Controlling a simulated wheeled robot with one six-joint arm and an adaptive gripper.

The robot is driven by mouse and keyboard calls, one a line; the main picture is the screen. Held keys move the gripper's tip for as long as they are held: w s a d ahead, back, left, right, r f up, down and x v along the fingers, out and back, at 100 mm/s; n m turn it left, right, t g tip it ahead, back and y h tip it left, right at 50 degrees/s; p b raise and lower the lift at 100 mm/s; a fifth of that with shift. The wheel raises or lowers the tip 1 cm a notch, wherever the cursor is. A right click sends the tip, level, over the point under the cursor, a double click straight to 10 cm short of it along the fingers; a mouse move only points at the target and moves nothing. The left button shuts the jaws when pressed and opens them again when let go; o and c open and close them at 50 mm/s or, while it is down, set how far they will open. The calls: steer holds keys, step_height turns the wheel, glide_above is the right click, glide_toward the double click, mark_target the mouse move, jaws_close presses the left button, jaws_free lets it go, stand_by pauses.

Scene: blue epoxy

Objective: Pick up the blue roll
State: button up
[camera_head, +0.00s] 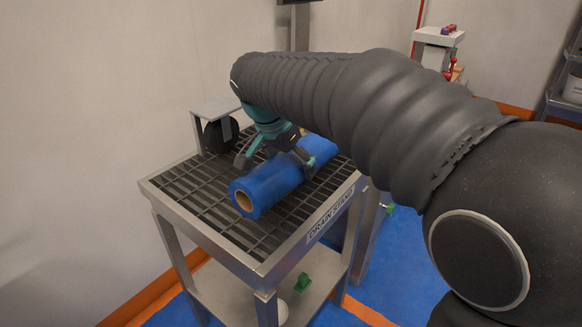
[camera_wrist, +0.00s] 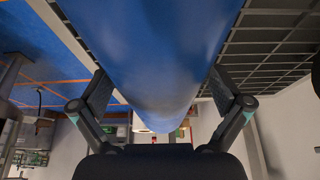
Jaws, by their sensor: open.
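The blue roll (camera_head: 268,183) lies on its side on the grated top of the drain stand (camera_head: 164,189). Its near end shows a brown core. In the wrist view the blue roll (camera_wrist: 155,50) fills the upper middle, between the two fingers. My gripper (camera_head: 273,160) is over the roll, with its fingers astride the roll's middle. In the wrist view my gripper (camera_wrist: 160,88) is open, one finger on each side of the roll. Whether the fingers touch the roll I cannot tell. The roll's far part is partly hidden by my gripper and arm.
A dark round object in a grey bracket (camera_head: 211,125) stands at the stand's back left corner, close to my gripper. The wall is just behind the stand. The grating's left side is clear.

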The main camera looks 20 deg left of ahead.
steer(key=shift+w+f, duration=0.1)
steer(key=shift+f, duration=0.15)
steer(key=c, duration=1.4)
steer(key=shift+r, duration=0.1)
